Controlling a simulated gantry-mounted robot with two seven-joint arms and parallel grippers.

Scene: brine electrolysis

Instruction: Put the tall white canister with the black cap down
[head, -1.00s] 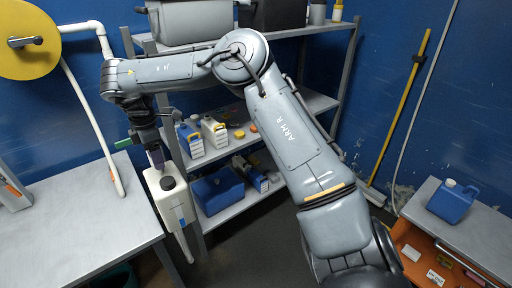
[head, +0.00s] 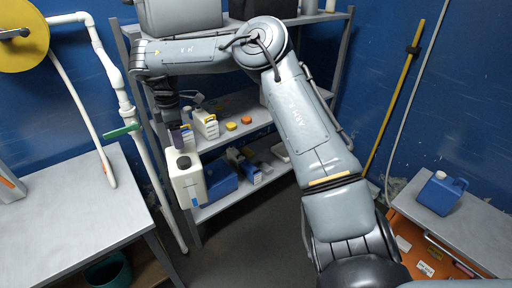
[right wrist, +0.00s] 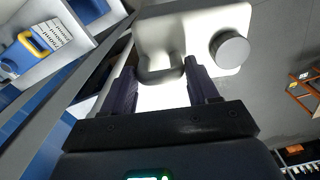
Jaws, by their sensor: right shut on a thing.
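The tall white canister (head: 187,183) with its black cap (head: 184,162) hangs from my right gripper (head: 178,140) in the head view, in front of the lower part of the metal shelf. In the right wrist view the canister (right wrist: 165,35) fills the top, and its cap (right wrist: 229,48) looks grey there. The fingers of my right gripper (right wrist: 162,92) are shut on the canister's handle (right wrist: 160,72). The canister is clear of the grey table at the left. My left gripper is not in view.
A grey table (head: 75,205) at the left has a wide bare top. The metal shelf (head: 240,195) holds a blue box (head: 218,180), white-and-blue bottles and orange lids. A blue jug (head: 441,193) stands on the right bench (head: 478,240). A green bin (head: 108,272) is below the table.

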